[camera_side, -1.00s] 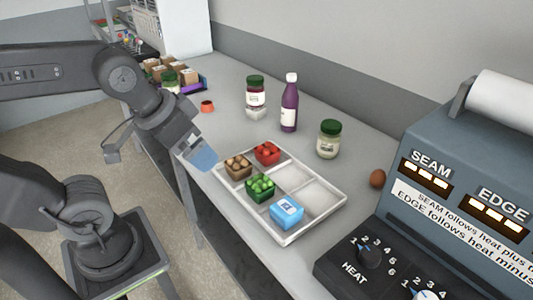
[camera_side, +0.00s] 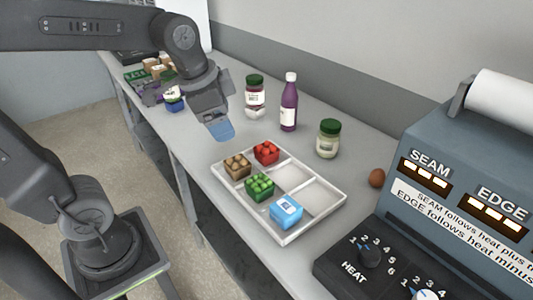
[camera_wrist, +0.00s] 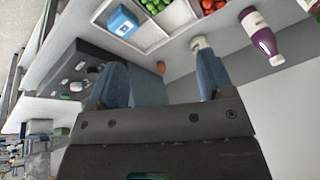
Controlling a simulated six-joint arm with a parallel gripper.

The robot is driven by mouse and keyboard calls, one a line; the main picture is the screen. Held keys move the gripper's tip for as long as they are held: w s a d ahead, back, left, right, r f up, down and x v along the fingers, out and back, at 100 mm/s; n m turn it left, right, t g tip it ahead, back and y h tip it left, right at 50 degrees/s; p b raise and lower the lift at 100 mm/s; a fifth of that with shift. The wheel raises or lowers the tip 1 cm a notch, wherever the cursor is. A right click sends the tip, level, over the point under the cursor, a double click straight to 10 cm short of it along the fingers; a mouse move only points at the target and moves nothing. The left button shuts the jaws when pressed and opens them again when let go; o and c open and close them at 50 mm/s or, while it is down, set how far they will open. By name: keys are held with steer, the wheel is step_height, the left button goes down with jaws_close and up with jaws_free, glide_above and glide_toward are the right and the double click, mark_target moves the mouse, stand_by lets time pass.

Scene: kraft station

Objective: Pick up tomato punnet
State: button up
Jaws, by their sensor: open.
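The tomato punnet (camera_side: 266,152), filled with red tomatoes, sits in the back left compartment of a white divided tray (camera_side: 315,229). It also shows at the top edge of the wrist view (camera_wrist: 212,5), partly cut off. My gripper (camera_side: 222,132) is above the counter, up and to the left of the punnet in the side view, apart from it. In the wrist view its two blue fingers (camera_wrist: 160,80) stand wide apart with nothing held between them.
The tray also holds a brown punnet (camera_side: 237,166), a green punnet (camera_side: 260,187) and a blue box (camera_side: 286,211). A purple bottle (camera_side: 289,105) and jars (camera_side: 329,140) stand behind it. An egg (camera_side: 377,178) and the sealing machine (camera_side: 470,180) are at right.

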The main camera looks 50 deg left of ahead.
steer(key=w+a+f+m+g, duration=0.2)
steer(key=w+a+m, duration=0.3)
steer(key=w, duration=0.5)
steer(key=m+g, duration=0.2)
steer(key=m, duration=0.6)
glide_above(267, 147)
step_height(267, 147, down, 7)
steer(key=f, duration=0.8)
steer(key=shift+a+f, duration=0.1)
steer(key=shift+a, duration=0.15)
steer(key=shift+d+f, duration=0.15)
steer(key=shift+f, duration=2.75)
steer(key=shift+c, duration=0.2)
steer(key=c, duration=0.7)
steer(key=shift+o, duration=0.2)
steer(key=shift+r, duration=0.2)
